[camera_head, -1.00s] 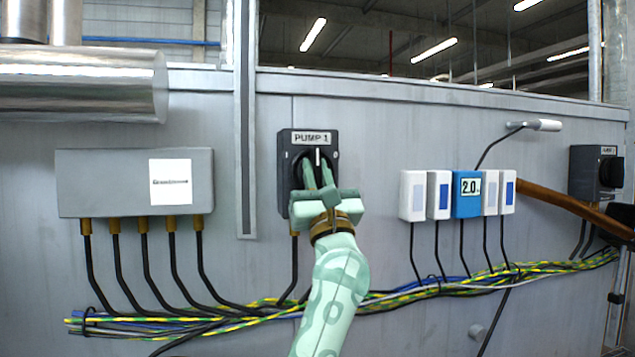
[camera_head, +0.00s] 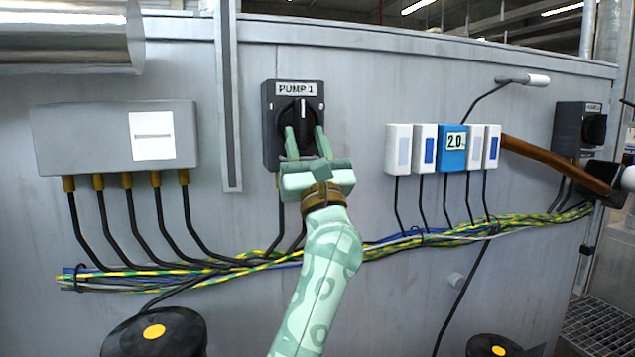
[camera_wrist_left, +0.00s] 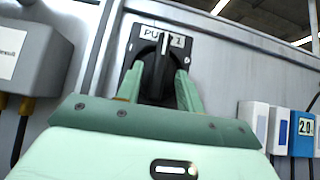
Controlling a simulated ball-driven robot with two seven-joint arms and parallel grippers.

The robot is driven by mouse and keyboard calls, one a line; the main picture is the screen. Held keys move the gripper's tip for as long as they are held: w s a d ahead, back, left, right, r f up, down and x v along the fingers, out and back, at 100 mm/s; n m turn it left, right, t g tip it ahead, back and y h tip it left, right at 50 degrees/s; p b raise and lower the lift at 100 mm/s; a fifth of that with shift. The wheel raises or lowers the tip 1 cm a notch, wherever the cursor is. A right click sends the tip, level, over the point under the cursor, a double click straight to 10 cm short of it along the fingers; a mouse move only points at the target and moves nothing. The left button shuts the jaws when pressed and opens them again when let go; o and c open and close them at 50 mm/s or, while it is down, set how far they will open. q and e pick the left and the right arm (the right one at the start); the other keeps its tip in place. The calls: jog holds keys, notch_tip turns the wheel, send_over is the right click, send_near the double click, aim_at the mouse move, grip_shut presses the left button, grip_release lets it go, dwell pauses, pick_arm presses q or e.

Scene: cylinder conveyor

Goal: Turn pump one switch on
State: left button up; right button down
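The pump one switch is a dark box (camera_head: 272,138) labelled "PUMP 1" on the grey panel, left of centre in the head view. Its black knob (camera_head: 303,112) has a white mark that points straight up. My left gripper (camera_head: 306,133) is open, its two green fingers apart just in front of the knob's lower part. The wrist view shows the knob (camera_wrist_left: 157,78) between the fingers, with a gap on each side near the tips. The fingers hide part of the knob's lower end. My right gripper is not in view.
A grey junction box (camera_head: 85,140) is on the left. Several small white boxes and a blue one reading 2.0 (camera_head: 452,160) are to the right. A second dark switch (camera_head: 572,145) is at far right. A cable bundle (camera_head: 400,240) runs below. A brown bar (camera_head: 550,160) slants at right.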

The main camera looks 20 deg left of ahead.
pick_arm(q)
jog(key=v, duration=1.2)
jog(key=shift+s+d+f+p, duration=0.2)
jog(key=shift+f+p, duration=0.05)
jog(key=shift+p, duration=0.15)
